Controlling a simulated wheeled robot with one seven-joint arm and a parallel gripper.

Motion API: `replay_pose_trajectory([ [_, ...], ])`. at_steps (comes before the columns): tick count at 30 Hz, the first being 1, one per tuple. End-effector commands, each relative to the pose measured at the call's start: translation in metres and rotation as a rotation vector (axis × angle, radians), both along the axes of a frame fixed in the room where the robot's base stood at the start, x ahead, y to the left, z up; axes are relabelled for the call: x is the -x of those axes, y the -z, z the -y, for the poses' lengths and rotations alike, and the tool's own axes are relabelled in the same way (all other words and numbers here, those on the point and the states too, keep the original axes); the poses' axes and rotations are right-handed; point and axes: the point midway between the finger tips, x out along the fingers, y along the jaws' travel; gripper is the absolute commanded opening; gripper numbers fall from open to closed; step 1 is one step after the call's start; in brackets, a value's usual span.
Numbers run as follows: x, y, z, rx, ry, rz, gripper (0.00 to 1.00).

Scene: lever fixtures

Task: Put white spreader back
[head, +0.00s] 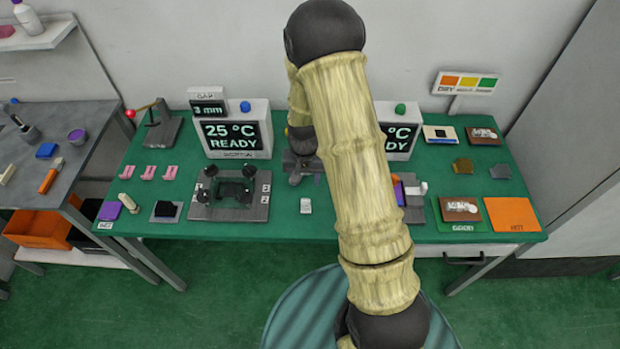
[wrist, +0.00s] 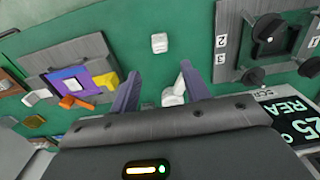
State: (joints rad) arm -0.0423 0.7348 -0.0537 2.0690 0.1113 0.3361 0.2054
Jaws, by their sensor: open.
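A small white block (head: 305,205) lies on the green bench in front of my gripper (head: 303,165); it also shows in the wrist view (wrist: 159,43), beyond the fingertips. In the wrist view my gripper (wrist: 160,70) is open, and a pale piece (wrist: 174,94) shows between the fingers, close to the right one. I cannot tell whether it touches. A cream-white, rounded tool (head: 128,202) lies by a purple pad at the left front. I cannot tell for sure which pale piece is the white spreader. My arm hides the middle of the bench.
A grey clamp fixture (head: 230,197) with black knobs stands left of the block. Another fixture (wrist: 75,80) holds purple, yellow and orange pieces. Display boxes (head: 233,130) stand behind. An orange mat (head: 512,214) lies at the right front. Bare bench surrounds the block.

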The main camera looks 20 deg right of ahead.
Motion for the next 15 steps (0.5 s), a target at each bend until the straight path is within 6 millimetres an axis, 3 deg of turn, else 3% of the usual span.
replay_pose_trajectory([
  [7, 0.024, -0.061, 0.000, -0.004, -0.071, 0.063, 0.47],
  [15, 0.079, -0.131, -0.001, 0.007, -0.191, 0.150, 0.47],
])
